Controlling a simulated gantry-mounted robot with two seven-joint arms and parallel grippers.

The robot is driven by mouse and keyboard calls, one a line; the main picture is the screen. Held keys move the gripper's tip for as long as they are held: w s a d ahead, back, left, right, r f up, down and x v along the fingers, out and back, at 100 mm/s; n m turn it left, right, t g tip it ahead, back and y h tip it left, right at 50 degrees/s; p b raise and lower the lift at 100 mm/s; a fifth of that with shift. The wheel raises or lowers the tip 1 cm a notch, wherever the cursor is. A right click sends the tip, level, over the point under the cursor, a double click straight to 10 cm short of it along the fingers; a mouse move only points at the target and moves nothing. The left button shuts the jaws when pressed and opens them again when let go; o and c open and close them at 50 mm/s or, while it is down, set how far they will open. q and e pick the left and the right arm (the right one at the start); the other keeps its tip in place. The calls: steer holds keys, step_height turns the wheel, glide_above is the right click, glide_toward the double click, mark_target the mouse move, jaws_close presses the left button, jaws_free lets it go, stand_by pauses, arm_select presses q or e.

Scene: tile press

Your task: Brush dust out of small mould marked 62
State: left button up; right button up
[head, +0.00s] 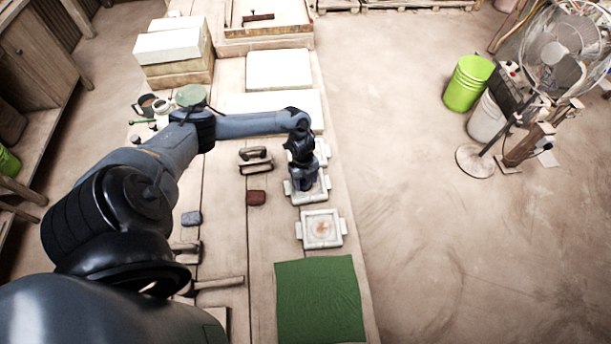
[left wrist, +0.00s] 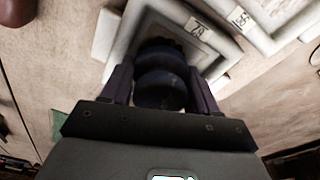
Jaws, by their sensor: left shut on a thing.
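A small pale square mould (head: 323,188) with side lugs lies on the bench under my left gripper (head: 304,178). The left wrist view shows this mould (left wrist: 120,40) close up, with a tag (left wrist: 197,28) that looks like 62 upside down. My left gripper is shut on a dark, rounded thing (left wrist: 161,80), probably the brush. Its lower end is over or in the mould's hollow; I cannot tell whether it touches. The gripper and held thing hide most of the hollow, so dust there cannot be seen. My right gripper is out of view.
A second mould (head: 321,229) with an orange-brown mark lies nearer, above a green cloth (head: 318,300). A third mould (head: 321,150) lies beyond. Open floor lies right.

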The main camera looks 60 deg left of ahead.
arm_select(q)
steer(key=shift+s+d+p, duration=0.15)
steer(key=shift+d+p, duration=0.6)
steer(key=shift+d, duration=0.6)
steer(key=shift+f, duration=0.1)
steer(key=shift+w+d, duration=0.1)
steer(key=shift+w, duration=0.2)
steer(key=shift+w+d+b, duration=0.15)
steer(key=shift+w+b, duration=0.2)
steer(key=shift+w, duration=0.15)
steer(key=shift+w, duration=0.15)
steer(key=shift+w+b, duration=0.55)
steer(key=shift+w, duration=0.25)
